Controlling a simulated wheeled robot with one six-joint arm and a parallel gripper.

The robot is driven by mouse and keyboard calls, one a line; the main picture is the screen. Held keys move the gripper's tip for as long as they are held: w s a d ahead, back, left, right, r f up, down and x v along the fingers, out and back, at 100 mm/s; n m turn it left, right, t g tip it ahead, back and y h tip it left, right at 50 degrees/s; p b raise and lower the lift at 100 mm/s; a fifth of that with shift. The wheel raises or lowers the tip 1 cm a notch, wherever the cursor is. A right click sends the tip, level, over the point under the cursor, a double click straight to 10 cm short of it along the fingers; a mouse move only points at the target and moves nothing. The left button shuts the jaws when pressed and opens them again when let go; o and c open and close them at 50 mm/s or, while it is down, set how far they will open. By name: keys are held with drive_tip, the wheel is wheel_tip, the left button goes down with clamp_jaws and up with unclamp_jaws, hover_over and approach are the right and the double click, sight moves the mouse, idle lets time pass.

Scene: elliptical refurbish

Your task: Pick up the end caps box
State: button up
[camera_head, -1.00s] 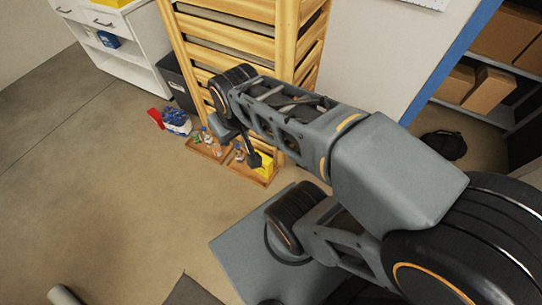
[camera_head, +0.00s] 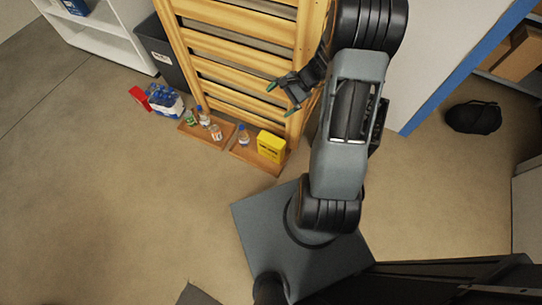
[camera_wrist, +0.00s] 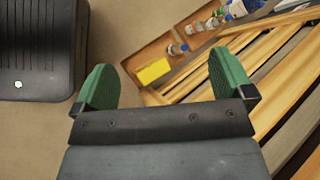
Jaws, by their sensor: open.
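A yellow box (camera_head: 271,147), likely the end caps box, stands at the right end of a low wooden tray (camera_head: 248,158) on the floor. It also shows in the wrist view (camera_wrist: 153,72), between my two green fingers and beyond them. My gripper (camera_head: 280,99) is open and empty, with its green-tipped fingers spread. It is raised in front of the wooden slatted rack, above the box in the head picture and apart from it. The label on the box is too small to read.
Small bottles (camera_head: 243,136) share the trays. A blue-and-white bottle pack (camera_head: 165,100) and a red item (camera_head: 139,96) lie left. The wooden rack (camera_head: 240,60) rises behind the trays; a dark bin (camera_head: 165,55) stands beside it. Floor in front of the trays is clear.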

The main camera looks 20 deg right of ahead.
drive_tip(key=w+d+f+m+t+y+b, duration=0.1)
drive_tip(key=d+f+m+t+b, duration=0.2)
drive_tip(key=f, duration=0.9)
drive_tip(key=d+f+m+t+y+b, duration=0.1)
drive_tip(key=d+f+m+b, duration=0.35)
drive_tip(key=f, duration=0.75)
drive_tip(key=m+t+h+b, duration=0.2)
drive_tip(key=m+t+b, duration=0.3)
drive_tip(key=m+b, duration=0.25)
approach(278, 145)
drive_tip(key=shift+m+h, duration=0.3)
drive_tip(key=w+f, duration=0.1)
drive_tip(key=w+a+f+b, duration=0.1)
drive_tip(key=w+f, duration=0.1)
drive_tip(key=shift+w+a+f, duration=0.1)
drive_tip(key=shift+a+f, duration=0.2)
drive_tip(key=shift+a, duration=0.05)
drive_tip(key=shift+b+x, duration=1.7)
drive_tip(key=shift+x, duration=1.1)
drive_tip(key=shift+w+a, duration=0.25)
drive_tip(key=shift+w, duration=0.2)
drive_tip(key=c, duration=1.5)
drive_tip(key=shift+c, duration=0.5)
